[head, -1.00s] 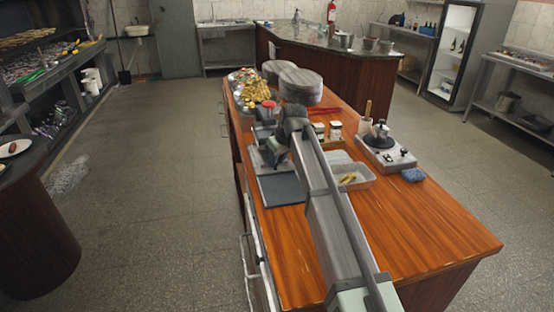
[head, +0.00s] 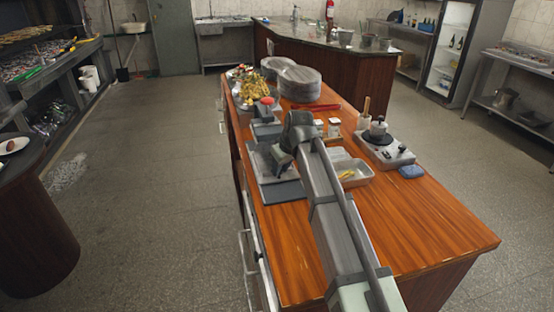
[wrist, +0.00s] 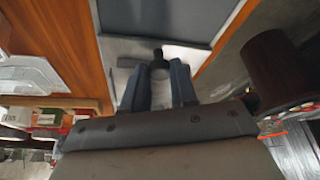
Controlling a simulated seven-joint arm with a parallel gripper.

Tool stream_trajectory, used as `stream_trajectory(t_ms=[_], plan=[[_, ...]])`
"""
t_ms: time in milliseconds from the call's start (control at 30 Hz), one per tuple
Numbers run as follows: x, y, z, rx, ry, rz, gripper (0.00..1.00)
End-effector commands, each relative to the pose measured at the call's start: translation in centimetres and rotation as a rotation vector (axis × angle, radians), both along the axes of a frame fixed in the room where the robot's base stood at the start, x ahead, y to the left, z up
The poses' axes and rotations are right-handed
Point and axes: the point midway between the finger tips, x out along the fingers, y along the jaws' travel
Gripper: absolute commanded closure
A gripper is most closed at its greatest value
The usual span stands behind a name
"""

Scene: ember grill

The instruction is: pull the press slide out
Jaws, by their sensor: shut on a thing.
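The press (head: 268,130) stands near the left edge of the wooden counter, with a red knob on top. Its slide (head: 264,168) is a light grey plate over a dark slate base (head: 283,193), which also shows in the wrist view (wrist: 165,14). My gripper (head: 284,160) is low over the slide, partly hidden by my arm in the head view. In the wrist view, my gripper (wrist: 157,84) has its two blue-grey fingers on either side of the slide's black knob (wrist: 157,66) and is shut on it. The exact finger contact is hard to see.
A clear tray (head: 352,174) with yellow pieces lies right of my arm. A hot plate unit (head: 385,152) and a blue sponge (head: 411,171) are farther right. Stacked round grey lids (head: 299,84) and food stand behind. The counter's front is clear.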

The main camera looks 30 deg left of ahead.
Motion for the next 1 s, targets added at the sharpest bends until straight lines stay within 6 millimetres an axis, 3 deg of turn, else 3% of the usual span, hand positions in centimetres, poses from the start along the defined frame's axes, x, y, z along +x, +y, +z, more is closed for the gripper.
stream_trajectory(t_ms=[100,300,767,800,1000], plan=[[-2.6,-2.7,-0.2,0.000,-0.001,0.000,1.00],[-5.3,-5.4,-0.1,0.001,-0.001,0.000,1.00],[-6.0,-6.0,0.0,-0.001,0.000,0.000,1.00],[-6.0,-6.0,0.0,-0.001,0.000,0.000,0.69],[-6.0,-6.0,0.0,-0.001,0.000,0.000,0.50]])
